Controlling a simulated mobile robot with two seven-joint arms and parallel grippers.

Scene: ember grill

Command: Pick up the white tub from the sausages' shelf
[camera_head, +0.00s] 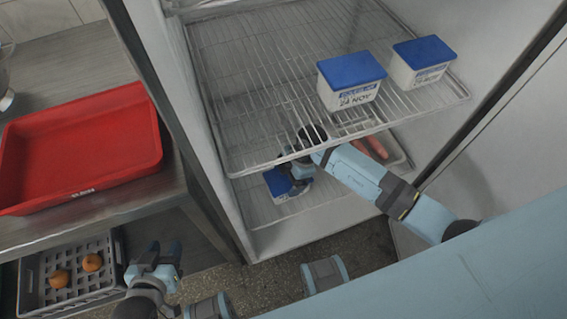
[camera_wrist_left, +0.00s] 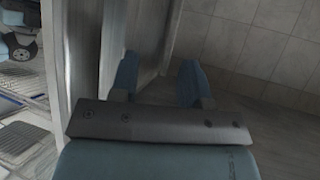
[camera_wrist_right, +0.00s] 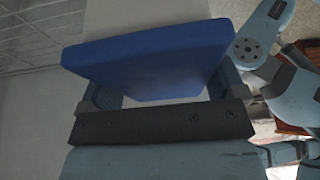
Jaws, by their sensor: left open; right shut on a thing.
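A white tub with a blue lid (camera_head: 280,184) is on the lower fridge shelf (camera_head: 258,208), left of the sausages (camera_head: 376,147), partly hidden by my right arm. My right gripper (camera_head: 299,176) is shut on this tub; in the right wrist view the blue lid (camera_wrist_right: 150,58) fills the space between its fingers (camera_wrist_right: 160,92). I cannot tell whether the tub is clear of the shelf. My left gripper (camera_head: 160,262) is open and empty, low in front of the counter; its spread fingers also show in the left wrist view (camera_wrist_left: 160,82).
Two more blue-lidded white tubs (camera_head: 350,82) (camera_head: 422,61) stand on the upper wire shelf (camera_head: 235,85), above my right arm. A red tray (camera_head: 85,150) lies on the steel counter at left. A grey crate (camera_head: 45,300) with round brown items is below.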

